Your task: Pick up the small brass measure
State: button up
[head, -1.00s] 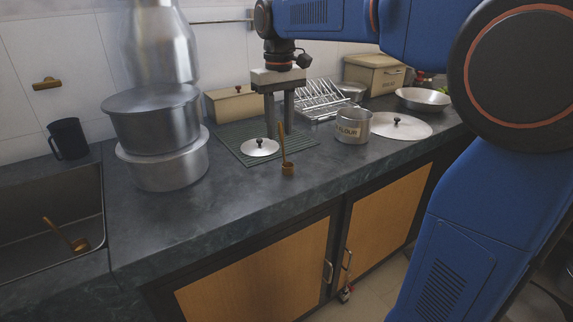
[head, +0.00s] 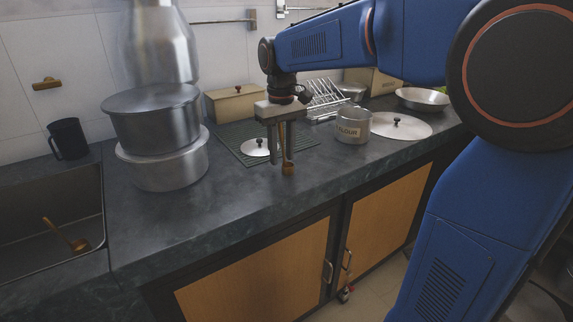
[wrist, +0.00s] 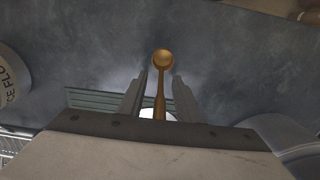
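A small brass measure (head: 287,169) with a long upright handle stands on the dark counter, in front of the green ribbed mat. In the wrist view its round cup (wrist: 163,58) shows beyond the fingertips, and its handle runs between the two fingers. My gripper (head: 281,160) points down over it, fingers low around the handle. It is open in the wrist view (wrist: 160,78), with a gap on each side of the handle. In the head view the fingers partly hide the handle. A second brass, long-handled piece (head: 72,240) lies in the sink.
A steel lid (head: 254,147) lies on the green mat (head: 233,138) behind my gripper. Stacked steel pots (head: 165,165) stand left. The front counter is clear.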

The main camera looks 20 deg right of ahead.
grip_shut()
notch_tip(320, 180, up, 10)
dwell(0.6)
